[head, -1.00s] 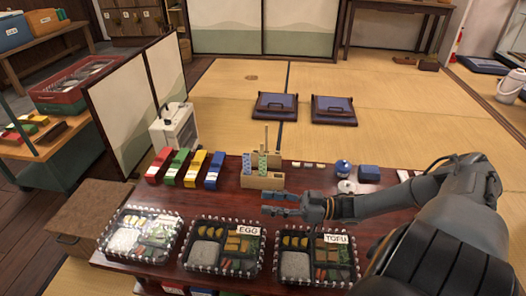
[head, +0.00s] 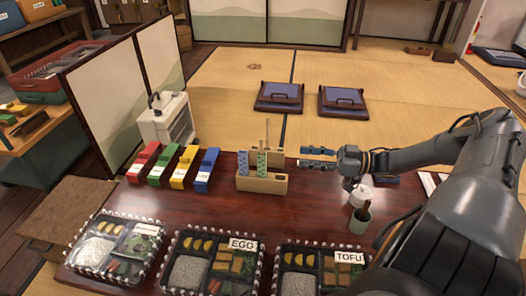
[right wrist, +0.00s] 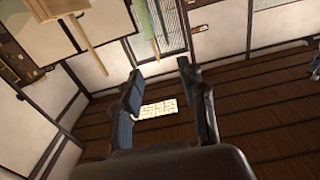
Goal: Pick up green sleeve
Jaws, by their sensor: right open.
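A green patterned sleeve (head: 262,163) stands upright in a light wooden holder (head: 263,185) on the dark table. A blue patterned sleeve (head: 242,163) stands to its left in the same holder. My right gripper (head: 304,157) is right of the green sleeve, at about its height in the picture, with its fingers pointing left. It is open, with nothing between its fingers, and apart from the sleeve. The right wrist view shows the two open fingers (right wrist: 160,75) with a gap between them. My left gripper is not in view.
Red, green (head: 165,165), yellow and blue blocks lie left of the holder. Lunch boxes (head: 213,262) line the front edge. A dark green cup (head: 360,220) and white pot (head: 361,194) stand near my right arm. The table between holder and boxes is clear.

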